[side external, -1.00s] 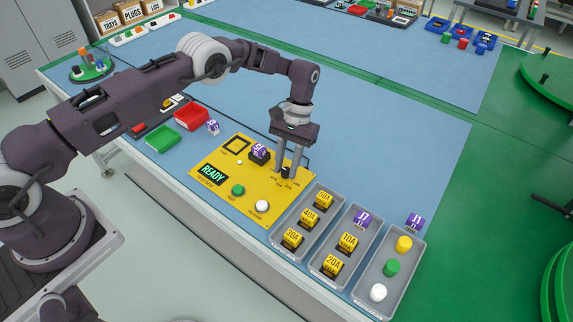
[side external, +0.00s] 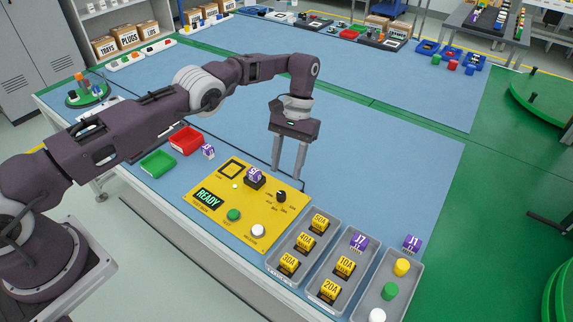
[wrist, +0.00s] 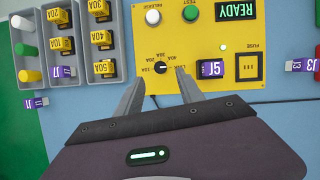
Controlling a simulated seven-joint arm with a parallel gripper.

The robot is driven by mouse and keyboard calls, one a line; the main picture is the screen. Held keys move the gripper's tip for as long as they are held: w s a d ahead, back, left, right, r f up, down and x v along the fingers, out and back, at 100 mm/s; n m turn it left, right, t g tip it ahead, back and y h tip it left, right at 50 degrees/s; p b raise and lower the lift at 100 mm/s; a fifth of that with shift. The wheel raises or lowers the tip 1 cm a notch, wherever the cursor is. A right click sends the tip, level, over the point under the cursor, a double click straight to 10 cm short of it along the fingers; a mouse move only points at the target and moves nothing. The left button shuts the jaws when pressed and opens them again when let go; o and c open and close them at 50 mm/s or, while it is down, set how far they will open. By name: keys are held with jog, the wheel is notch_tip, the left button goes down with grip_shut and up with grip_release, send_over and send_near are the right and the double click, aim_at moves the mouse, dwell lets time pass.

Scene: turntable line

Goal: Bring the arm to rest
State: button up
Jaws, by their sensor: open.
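My gripper (side external: 288,172) is open and empty above the blue table, just behind the far edge of the yellow panel (side external: 222,206). In the wrist view its two fingers (wrist: 158,80) stand apart, with the panel's black knob (wrist: 161,68) showing between and beyond them. The knob also shows in the side view (side external: 281,196), clear of the fingers. A purple J5 block (side external: 254,175) sits in a dark holder on the panel.
Grey trays (side external: 338,217) right of the panel hold yellow fuse blocks, a purple J7 block (side external: 359,241) and coloured caps. Red (side external: 187,140) and green (side external: 158,163) bins and a J3 block (side external: 208,151) lie left. Blue tabletop behind is open.

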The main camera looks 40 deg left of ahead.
notch_tip(320, 180, up, 14)
jog(key=a+r+t, duration=0.1)
jog(key=a+t, duration=0.1)
jog(key=s+a+r+t, duration=0.25)
jog(key=s+r, duration=0.75)
jog(key=r, duration=0.5)
jog(key=s+r+t, duration=0.3)
jog(key=s, duration=0.8)
jog(key=s+a+f+t, duration=0.1)
jog(key=s+f, duration=0.1)
jog(key=s, duration=0.4)
jog(key=s+a+f+m+t, duration=0.1)
jog(key=s+f, duration=0.2)
jog(key=s, duration=0.4)
jog(key=shift+f+m+y, duration=0.15)
jog(key=shift+m+y, duration=0.15)
jog(key=shift+t, duration=0.25)
jog(key=shift+c, duration=0.5)
